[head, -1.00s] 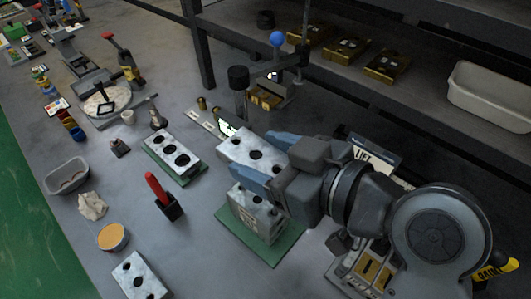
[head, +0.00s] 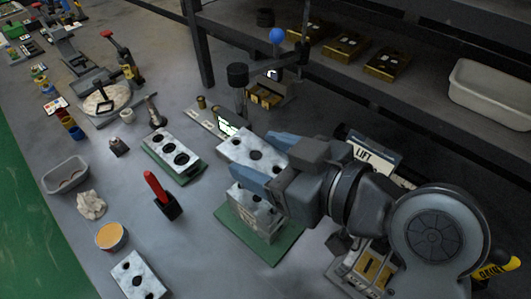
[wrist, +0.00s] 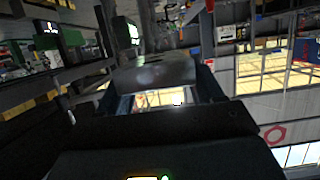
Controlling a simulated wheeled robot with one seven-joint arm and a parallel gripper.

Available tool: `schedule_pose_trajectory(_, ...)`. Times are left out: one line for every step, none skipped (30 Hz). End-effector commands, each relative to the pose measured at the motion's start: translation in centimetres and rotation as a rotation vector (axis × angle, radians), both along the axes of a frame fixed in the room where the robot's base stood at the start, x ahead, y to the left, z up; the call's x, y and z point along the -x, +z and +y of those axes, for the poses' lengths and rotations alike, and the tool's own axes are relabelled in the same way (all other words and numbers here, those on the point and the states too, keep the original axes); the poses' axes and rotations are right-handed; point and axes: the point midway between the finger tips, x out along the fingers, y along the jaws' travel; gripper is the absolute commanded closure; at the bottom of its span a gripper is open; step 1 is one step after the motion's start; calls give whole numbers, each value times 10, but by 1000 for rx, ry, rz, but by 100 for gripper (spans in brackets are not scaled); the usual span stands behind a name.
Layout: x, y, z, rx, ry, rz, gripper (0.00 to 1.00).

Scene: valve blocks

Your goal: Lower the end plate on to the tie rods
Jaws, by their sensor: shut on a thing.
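My gripper (head: 262,158) is shut on a pale metal end plate (head: 236,146) with dark round holes, its two blue fingers on opposite sides of it. The plate is over a pale valve block (head: 249,208) standing on a green base (head: 285,245). A narrow gap seems to show between plate and block, but I cannot tell whether they touch. The tie rods cannot be made out; plate and fingers cover the block's top. In the wrist view the plate (wrist: 155,70) spans the space between the fingers.
Another holed plate (head: 172,156) lies on a green pad to the left. A red-handled tool in a black holder (head: 168,207) stands closer. A tub (head: 111,237) and a further holed block (head: 136,277) are at front left. A post with a dark knob (head: 238,76) rises behind.

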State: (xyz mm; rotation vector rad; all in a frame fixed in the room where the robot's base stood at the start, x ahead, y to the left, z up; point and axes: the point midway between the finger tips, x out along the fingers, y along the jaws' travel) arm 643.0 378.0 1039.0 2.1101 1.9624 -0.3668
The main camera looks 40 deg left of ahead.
Motion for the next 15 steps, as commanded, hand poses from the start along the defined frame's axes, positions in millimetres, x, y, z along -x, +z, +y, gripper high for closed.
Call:
schedule_pose_trajectory(0,-2,0,-1,0,0,75)
schedule_pose_trajectory(0,-2,0,-1,0,0,75)
schedule_pose_trajectory(0,-3,0,-1,0,0,75)
schedule_pose_trajectory(0,-4,0,-1,0,0,75)
schedule_pose_trajectory(0,-5,0,-1,0,0,75)
schedule_pose_trajectory(0,-5,0,-1,0,0,75)
schedule_pose_trajectory(0,-6,0,-1,0,0,75)
schedule_pose_trajectory(0,-7,0,-1,0,0,75)
schedule_pose_trajectory(0,-8,0,-1,0,0,75)
schedule_pose_trajectory(0,-8,0,-1,0,0,75)
schedule_pose_trajectory(0,-9,0,-1,0,0,75)
schedule_pose_trajectory(0,-10,0,-1,0,0,75)
schedule_pose_trajectory(0,-11,0,-1,0,0,75)
schedule_pose_trajectory(0,-11,0,-1,0,0,75)
schedule_pose_trajectory(0,-12,0,-1,0,0,75)
